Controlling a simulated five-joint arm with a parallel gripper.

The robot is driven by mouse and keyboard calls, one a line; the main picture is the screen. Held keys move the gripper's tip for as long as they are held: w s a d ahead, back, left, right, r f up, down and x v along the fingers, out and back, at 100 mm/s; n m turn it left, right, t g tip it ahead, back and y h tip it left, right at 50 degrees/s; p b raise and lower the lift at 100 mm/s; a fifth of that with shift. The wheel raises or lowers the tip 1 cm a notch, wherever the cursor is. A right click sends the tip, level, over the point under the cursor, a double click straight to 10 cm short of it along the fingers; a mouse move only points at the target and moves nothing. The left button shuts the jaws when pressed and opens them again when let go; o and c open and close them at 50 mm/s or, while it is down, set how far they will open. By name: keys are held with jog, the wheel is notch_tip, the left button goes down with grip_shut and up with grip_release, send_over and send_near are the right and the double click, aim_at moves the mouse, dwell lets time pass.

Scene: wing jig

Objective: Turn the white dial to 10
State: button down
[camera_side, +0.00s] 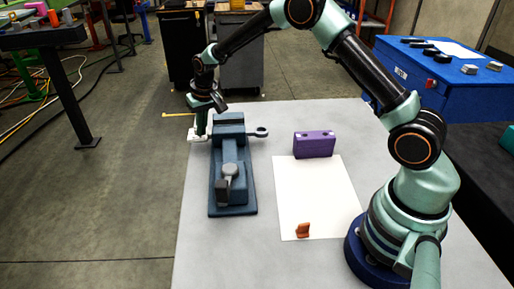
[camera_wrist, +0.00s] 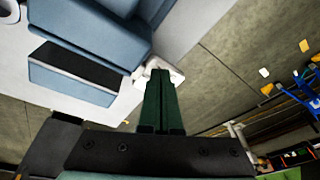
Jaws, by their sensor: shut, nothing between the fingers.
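The white dial (camera_side: 193,136) is at the left side of the blue wing jig (camera_side: 233,190), near its far end. In the wrist view the white dial (camera_wrist: 172,72) shows just beyond my fingertips, partly hidden by them. My gripper (camera_side: 201,131) points down at the dial in the side view. In the wrist view my gripper (camera_wrist: 159,76) has its two dark green fingers together, with nothing between them. The fingertips overlap the dial in both views; I cannot tell whether they touch it. No numbers on the dial are readable.
A purple block (camera_side: 314,145) stands to the right of the jig, behind a white sheet (camera_side: 315,190). A grey ring-ended part (camera_side: 259,132) sticks out right of the jig. The table's left edge is close to the dial.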

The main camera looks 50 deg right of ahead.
jog(key=shift+w, duration=0.4)
dwell(0.6)
jog(key=shift+s+r, duration=0.1)
jog(key=shift+s, duration=0.3)
jog(key=shift+r, duration=0.1)
jog(key=v, duration=0.2)
jog(key=w+v, duration=0.1)
jog(key=v, duration=0.2)
jog(key=shift+w, duration=0.1)
jog(key=shift+r, duration=0.4)
